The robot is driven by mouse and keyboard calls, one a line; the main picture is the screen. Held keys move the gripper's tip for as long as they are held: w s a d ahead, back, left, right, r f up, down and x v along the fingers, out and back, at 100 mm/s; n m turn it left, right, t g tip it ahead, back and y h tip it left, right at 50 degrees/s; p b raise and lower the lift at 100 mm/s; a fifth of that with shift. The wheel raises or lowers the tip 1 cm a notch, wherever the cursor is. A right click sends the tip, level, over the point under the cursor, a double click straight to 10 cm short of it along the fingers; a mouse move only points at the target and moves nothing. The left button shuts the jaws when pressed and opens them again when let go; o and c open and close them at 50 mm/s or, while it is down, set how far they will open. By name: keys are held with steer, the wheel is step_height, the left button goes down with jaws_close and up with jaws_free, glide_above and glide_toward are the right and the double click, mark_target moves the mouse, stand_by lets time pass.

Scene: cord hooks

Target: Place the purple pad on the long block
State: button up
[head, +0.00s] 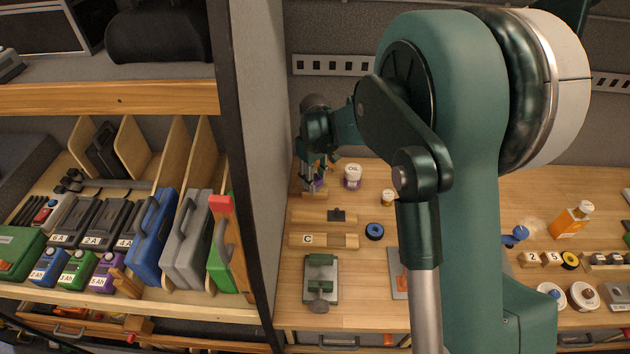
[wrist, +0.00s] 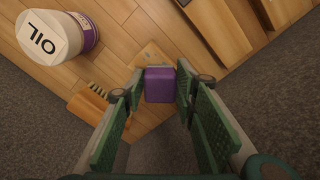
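The purple pad (wrist: 160,85) is a small purple block between my fingertips in the wrist view; a bit of it shows low at my gripper in the head view (head: 319,183). My gripper (wrist: 160,82) has a green finger against each side of it, with no clear gap. Light wood shows under and behind the pad; I cannot tell whether the pad touches it. Two long wooden blocks lie on the bench to the right and nearer: one (head: 308,216) with a dark piece on it, one (head: 335,240) marked C. I cannot tell which is the task's long block.
A white OIL jar (wrist: 48,38) stands close to my gripper, also in the head view (head: 352,177). A blue ring (head: 374,231) lies right of the blocks, a green vise-like tool (head: 320,279) nearer. A partition (head: 262,130) rises on the left. My arm hides the bench's middle.

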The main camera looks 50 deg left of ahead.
mark_target(315, 178)
steer(key=shift+o, duration=0.8)
steer(key=shift+r, duration=0.1)
steer(key=shift+r, duration=0.15)
step_height(315, 178, up, 12)
stand_by(0.7)
stand_by(0.4)
